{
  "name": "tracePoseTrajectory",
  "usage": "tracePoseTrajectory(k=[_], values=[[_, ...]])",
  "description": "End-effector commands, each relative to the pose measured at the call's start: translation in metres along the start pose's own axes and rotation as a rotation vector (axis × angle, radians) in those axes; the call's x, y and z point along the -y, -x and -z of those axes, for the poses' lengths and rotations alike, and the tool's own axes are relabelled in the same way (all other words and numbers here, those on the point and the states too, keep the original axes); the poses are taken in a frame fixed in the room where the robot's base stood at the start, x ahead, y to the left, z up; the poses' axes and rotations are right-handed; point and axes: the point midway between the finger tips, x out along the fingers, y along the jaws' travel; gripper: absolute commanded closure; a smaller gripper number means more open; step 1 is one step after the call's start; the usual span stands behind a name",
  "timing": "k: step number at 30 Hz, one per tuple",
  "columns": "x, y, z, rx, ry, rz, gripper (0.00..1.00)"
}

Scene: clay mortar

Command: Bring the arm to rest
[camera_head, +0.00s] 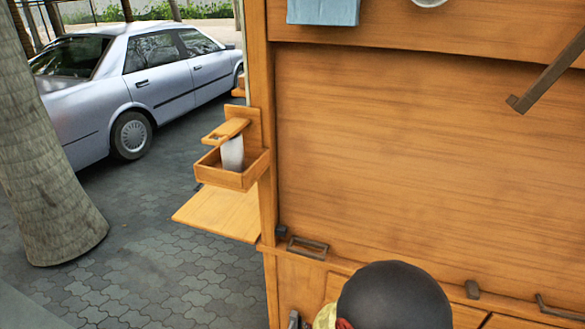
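My gripper is not clearly seen in the head view. A dark grey rounded shape (395,297) rises from the bottom edge, in front of the wooden cabinet. Beside it on the left is a small piece of yellow and red (328,317), cut off by the bottom edge. I cannot tell whether these belong to my arm. No held object shows.
A large wooden stall or cabinet (420,150) fills the right side, with a dark metal bar (548,68) and a small handle (307,248). A wooden side box (231,180) holds a whitish cup (232,153). A tree trunk (40,170) and silver car (150,85) stand left on paving.

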Motion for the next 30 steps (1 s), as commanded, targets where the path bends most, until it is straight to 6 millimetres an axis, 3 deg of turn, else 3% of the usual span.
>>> tracePoseTrajectory(k=[6, 11, 17, 24, 27, 30], values=[[0.023, 0.04, -0.001, 0.168, -0.285, 0.259, 0.69], [0.012, 0.093, 0.001, 0.318, -0.475, 0.376, 0.69], [-0.029, 0.183, -0.003, 0.508, -0.685, 0.427, 0.69], [-0.098, 0.304, -0.015, 0.623, -0.878, 0.342, 0.69], [-0.128, 0.342, -0.016, 0.586, -0.918, 0.277, 0.69], [-0.161, 0.367, -0.01, 0.499, -0.955, 0.193, 0.69]])
